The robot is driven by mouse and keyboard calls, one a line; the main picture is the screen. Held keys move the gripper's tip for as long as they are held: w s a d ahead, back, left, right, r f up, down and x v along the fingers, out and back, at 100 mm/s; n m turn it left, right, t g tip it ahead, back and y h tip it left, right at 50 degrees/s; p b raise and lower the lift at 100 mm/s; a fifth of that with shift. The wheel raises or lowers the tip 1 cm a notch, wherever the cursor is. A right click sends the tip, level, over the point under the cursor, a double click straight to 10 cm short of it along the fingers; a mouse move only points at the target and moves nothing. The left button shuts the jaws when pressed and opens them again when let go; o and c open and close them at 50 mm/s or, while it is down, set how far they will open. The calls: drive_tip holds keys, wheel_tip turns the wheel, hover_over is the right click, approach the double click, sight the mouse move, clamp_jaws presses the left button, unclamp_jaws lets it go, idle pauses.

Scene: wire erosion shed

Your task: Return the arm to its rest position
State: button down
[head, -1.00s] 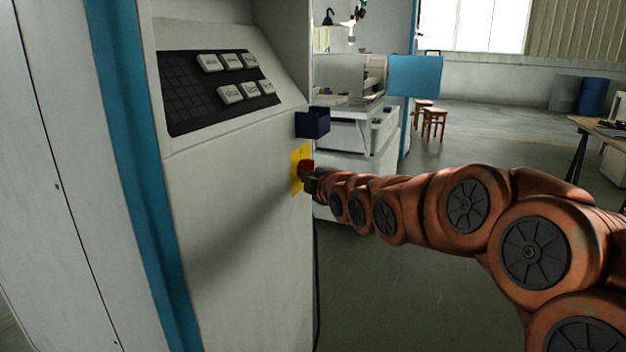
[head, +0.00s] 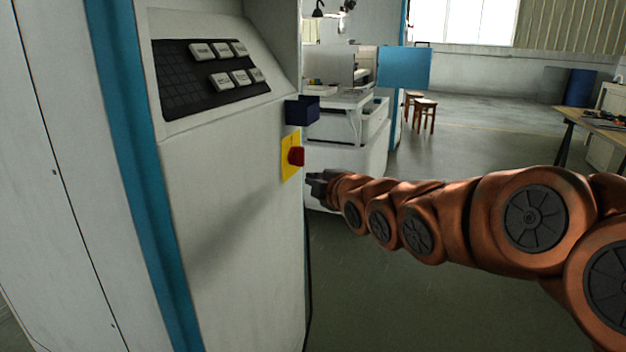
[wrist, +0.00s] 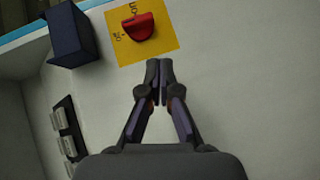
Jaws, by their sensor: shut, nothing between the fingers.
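My gripper (head: 318,183) is at the end of my orange arm, which reaches in from the right. It is shut and empty, just right of and below the red knob (head: 296,156) on its yellow plate (head: 289,167), with a visible gap between them in the head view. In the wrist view my gripper (wrist: 159,68) has its closed fingertips pointing up toward the yellow plate (wrist: 165,40). The red knob (wrist: 139,27) shows above the fingertips there. The plate bears markings, one reading "on".
The white and blue machine cabinet (head: 235,220) fills the left side. A dark blue box (head: 302,110) juts out above the plate. A button panel (head: 215,75) is higher up. Behind stand a white machine (head: 345,125) and stools (head: 426,112). A table (head: 590,118) is at right. Open floor lies between.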

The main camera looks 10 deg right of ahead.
drive_tip(key=shift+d, duration=0.1)
drive_tip(key=s+d+r+m+g+h+p, duration=0.1)
drive_tip(key=s+d+r+m+g+p, duration=0.2)
drive_tip(key=s+p, duration=0.7)
drive_tip(key=s+d+r+m+g+h+p, duration=0.2)
drive_tip(key=s+m+g+p, duration=0.6)
drive_tip(key=s, duration=1.1)
drive_tip(key=s+d+r+m+g+h+p, duration=0.2)
drive_tip(key=s+d+r+m+g+p, duration=0.2)
drive_tip(key=s+m+p, duration=0.4)
drive_tip(key=s+g+p, duration=0.1)
drive_tip(key=s+p, duration=0.5)
drive_tip(key=s, duration=0.1)
drive_tip(key=shift+s+d+r+g, duration=0.15)
drive_tip(key=shift+d+r+g, duration=0.1)
drive_tip(key=shift+g, duration=0.15)
